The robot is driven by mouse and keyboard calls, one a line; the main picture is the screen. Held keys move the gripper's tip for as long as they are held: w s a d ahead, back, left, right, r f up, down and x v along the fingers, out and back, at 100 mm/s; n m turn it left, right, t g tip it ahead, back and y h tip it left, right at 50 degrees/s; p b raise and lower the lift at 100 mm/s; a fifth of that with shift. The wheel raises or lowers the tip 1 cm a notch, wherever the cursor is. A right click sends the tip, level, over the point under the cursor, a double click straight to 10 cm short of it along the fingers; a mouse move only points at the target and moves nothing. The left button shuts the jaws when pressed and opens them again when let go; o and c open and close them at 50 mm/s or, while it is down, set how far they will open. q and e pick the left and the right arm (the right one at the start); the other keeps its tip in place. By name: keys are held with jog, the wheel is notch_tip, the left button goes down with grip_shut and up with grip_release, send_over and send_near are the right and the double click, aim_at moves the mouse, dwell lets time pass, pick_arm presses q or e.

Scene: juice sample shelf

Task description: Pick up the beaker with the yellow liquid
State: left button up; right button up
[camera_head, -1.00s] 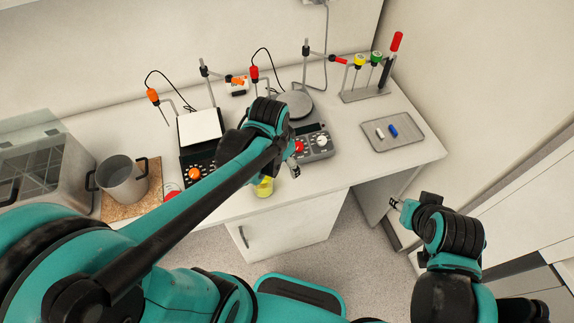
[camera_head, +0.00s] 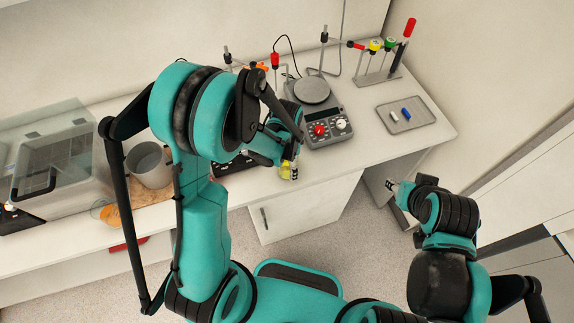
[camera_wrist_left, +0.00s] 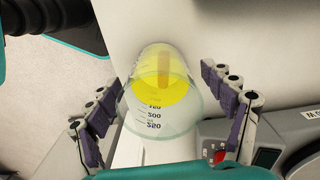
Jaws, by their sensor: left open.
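The beaker with yellow liquid (camera_head: 285,171) stands near the front edge of the counter in the head view, partly hidden by my left gripper (camera_head: 293,172). In the left wrist view the clear beaker (camera_wrist_left: 160,92), with volume marks on its wall, sits between the two spread fingers of my left gripper (camera_wrist_left: 165,115). There is a gap on each side, so the fingers are open and not holding it. My right gripper (camera_head: 392,186) hangs off the counter's right front side, away from the beaker; its fingers are too small to judge.
A hotplate stirrer with a red knob (camera_head: 325,128) stands close behind and right of the beaker. A grey tray (camera_head: 428,113) with two small bars lies at the right. A metal pot (camera_head: 150,163) and a clear-lidded box (camera_head: 55,170) stand left.

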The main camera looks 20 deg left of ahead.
pick_arm(q)
jog(key=shift+d+f, duration=0.1)
jog(key=shift+f, duration=0.3)
jog(key=c, duration=1.5)
jog(key=shift+o, duration=0.2)
jog(key=shift+r, duration=0.2)
